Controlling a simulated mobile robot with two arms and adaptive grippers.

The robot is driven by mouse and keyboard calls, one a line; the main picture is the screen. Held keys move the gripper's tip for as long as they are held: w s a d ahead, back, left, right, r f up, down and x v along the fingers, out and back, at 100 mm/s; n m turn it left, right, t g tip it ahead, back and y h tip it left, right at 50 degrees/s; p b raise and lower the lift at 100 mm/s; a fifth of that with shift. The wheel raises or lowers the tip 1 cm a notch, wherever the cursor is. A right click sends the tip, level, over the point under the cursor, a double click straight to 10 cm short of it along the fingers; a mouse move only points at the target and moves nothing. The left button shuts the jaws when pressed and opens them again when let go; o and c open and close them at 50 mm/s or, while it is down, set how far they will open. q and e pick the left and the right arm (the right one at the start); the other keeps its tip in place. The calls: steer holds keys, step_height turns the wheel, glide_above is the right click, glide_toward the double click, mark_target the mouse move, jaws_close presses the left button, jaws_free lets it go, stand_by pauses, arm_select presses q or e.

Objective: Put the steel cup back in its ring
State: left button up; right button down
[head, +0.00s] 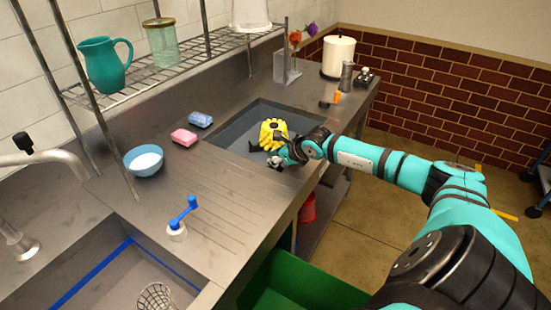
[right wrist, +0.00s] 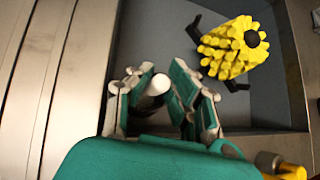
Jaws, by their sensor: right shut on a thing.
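My right gripper (head: 276,161) is low over the front edge of the grey basin in the head view. In the right wrist view, the same gripper (right wrist: 155,92) is shut on a small pale, round-ended thing (right wrist: 157,85). This may be the steel cup, but the fingers hide most of it. A grey, metal-looking cylinder (head: 346,77) stands upright at the back right of the counter; I cannot tell whether it is a cup. I cannot make out a ring. My left gripper is not in view.
A yellow knobby thing with black parts (head: 272,131) lies in the basin (head: 235,135), close to my right gripper; it also shows in the right wrist view (right wrist: 235,47). Sponges (head: 184,137) and a blue bowl (head: 144,160) are left of the basin. The front counter is mostly clear.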

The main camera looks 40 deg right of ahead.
steer(key=c, duration=1.2)
jaws_free()
steer(key=v, duration=1.1)
steer(key=shift+s+r, duration=0.1)
steer(key=shift+r, duration=0.15)
steer(key=shift+s+r, duration=0.15)
steer(key=shift+s, duration=0.1)
steer(key=shift+s, duration=0.1)
